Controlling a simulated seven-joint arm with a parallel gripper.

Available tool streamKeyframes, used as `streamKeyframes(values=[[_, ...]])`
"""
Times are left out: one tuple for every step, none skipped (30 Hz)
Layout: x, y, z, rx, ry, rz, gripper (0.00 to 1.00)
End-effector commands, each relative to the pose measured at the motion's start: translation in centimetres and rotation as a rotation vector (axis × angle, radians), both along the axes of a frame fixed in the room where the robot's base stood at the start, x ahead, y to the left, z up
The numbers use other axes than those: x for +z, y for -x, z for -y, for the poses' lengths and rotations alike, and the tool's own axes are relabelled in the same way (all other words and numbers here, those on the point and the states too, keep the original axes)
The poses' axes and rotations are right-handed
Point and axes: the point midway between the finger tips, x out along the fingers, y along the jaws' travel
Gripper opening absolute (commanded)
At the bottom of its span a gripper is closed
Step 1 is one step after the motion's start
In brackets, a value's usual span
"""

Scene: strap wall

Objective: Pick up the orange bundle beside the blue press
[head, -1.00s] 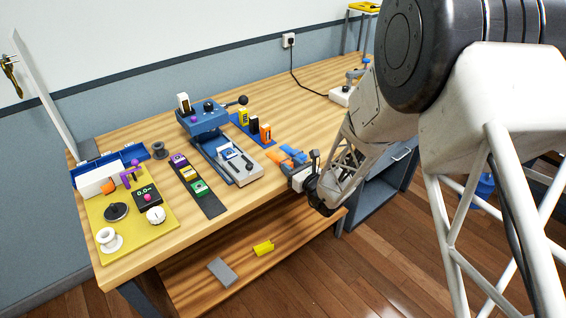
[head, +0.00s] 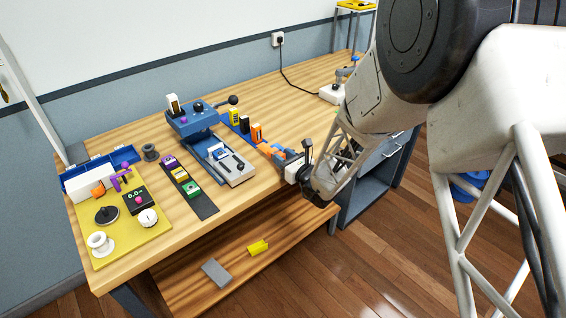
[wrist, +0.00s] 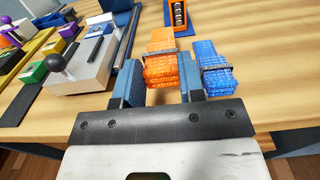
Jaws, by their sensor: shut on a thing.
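The orange bundle (wrist: 160,68), strapped with a dark band, stands between the two blue-grey fingers of my gripper (wrist: 160,88) in the wrist view. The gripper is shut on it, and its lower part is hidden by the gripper. In the head view the orange bundle (head: 266,149) is partly hidden by my gripper (head: 287,163) at the table's front edge. I cannot tell whether it is clear of the tabletop. The blue press (head: 193,120) stands to the left, with its lever and grey front plate.
A blue bundle (wrist: 212,65) stands close to the right finger. A rack with upright coloured packs (head: 245,127) lies behind. A dark strip with coloured blocks (head: 187,183) and a yellow board (head: 125,235) are at left.

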Motion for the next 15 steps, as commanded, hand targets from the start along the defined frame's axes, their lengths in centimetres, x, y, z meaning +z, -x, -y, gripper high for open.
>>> streamKeyframes(values=[[-0.1,0.8,0.3,-0.001,0.001,-0.004,0.01],[-0.1,1.3,0.5,-0.001,0.001,-0.004,0.01],[0.0,1.9,0.7,-0.001,0.0,-0.003,0.01],[0.0,2.3,0.8,-0.001,0.0,-0.003,0.01],[0.1,2.8,1.0,-0.001,0.0,-0.003,0.01],[0.2,3.5,1.2,-0.001,0.0,-0.003,0.01],[0.2,4.0,1.4,-0.001,-0.001,-0.002,0.01],[0.2,4.5,1.6,-0.001,0.0,-0.003,0.01],[0.3,5.3,1.8,-0.001,0.0,-0.004,0.01],[0.4,5.8,2.0,-0.001,0.0,-0.003,0.01],[0.4,6.3,2.2,-0.001,0.0,-0.003,0.01],[0.4,7.0,2.4,-0.001,0.0,-0.004,0.01],[0.5,7.5,2.6,-0.001,0.0,-0.003,0.01],[0.6,8.1,2.7,0.0,0.0,-0.003,0.01],[0.7,8.7,2.9,0.0,0.0,-0.003,0.01]])
